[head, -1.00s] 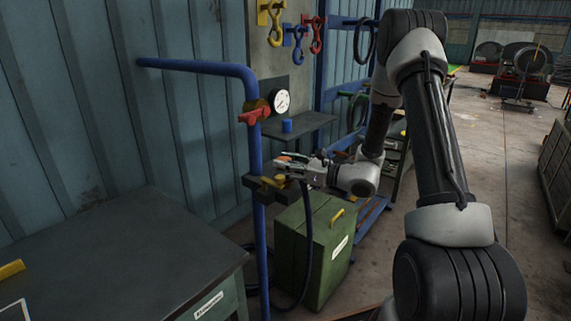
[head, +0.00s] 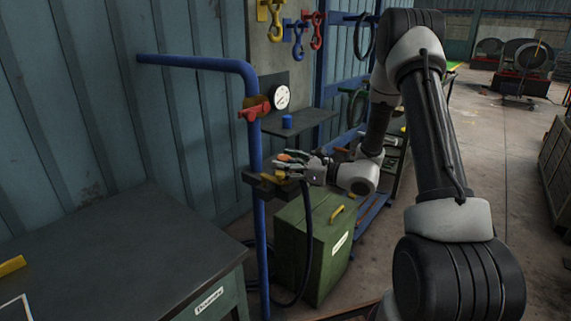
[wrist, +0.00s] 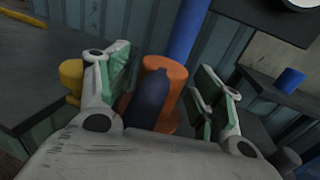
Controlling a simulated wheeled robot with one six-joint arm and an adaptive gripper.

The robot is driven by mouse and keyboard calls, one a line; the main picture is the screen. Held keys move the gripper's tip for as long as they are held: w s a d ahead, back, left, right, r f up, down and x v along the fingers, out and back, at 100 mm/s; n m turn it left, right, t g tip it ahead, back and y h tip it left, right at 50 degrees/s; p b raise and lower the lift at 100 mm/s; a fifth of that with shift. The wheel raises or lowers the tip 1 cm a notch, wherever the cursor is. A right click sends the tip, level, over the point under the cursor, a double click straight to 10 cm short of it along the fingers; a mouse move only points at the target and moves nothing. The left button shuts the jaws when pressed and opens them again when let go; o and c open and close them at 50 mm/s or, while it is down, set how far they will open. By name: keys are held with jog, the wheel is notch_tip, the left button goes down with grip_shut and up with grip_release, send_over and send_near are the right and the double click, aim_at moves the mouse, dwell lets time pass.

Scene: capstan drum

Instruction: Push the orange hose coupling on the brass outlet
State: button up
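The orange hose coupling (wrist: 166,74) stands between the fingers of my gripper (wrist: 163,98) in the wrist view, with a dark hose end in front of it. The green-padded fingers are apart, with a visible gap on the right side; contact on the left is unclear. In the head view my gripper (head: 283,166) is at a dark bracket (head: 254,181) on the blue pipe, and only a little orange shows there. A brass-coloured fitting (head: 258,102) sits behind the red valve handle (head: 252,113) higher on the pipe. I cannot tell which brass part is the outlet.
The blue pipe (head: 263,230) rises close to my gripper. A black hose (head: 309,235) hangs before a green cabinet (head: 323,262). A shelf (head: 315,122) with a blue cylinder (head: 287,122) is above right. A dark bench (head: 110,255) stands at left. A yellow piece (wrist: 72,76) is left of my fingers.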

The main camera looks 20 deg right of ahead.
jog(key=v, duration=1.2)
jog(key=s+a+f+n+g, duration=0.2)
jog(key=s+f+n+g, duration=0.3)
jog(key=s, duration=0.4)
jog(key=s+d+r+n+g+h, duration=0.1)
jog(key=s+r+n+g+h, duration=0.1)
jog(key=s+n+g, duration=0.3)
jog(key=s+d+r+n+g+h, duration=0.1)
jog(key=s+d+n+g+h, duration=0.2)
jog(key=s, duration=0.4)
jog(key=s+d+r+n+h, duration=0.4)
jog(key=d+r+n+h, duration=0.1)
jog(key=r+n+h, duration=0.25)
notch_tip(320, 180, up, 10)
jog(key=s+a+n+t+h, duration=0.1)
jog(key=n+t, duration=0.4)
jog(key=t, duration=0.1)
jog(key=shift+s+a, duration=0.2)
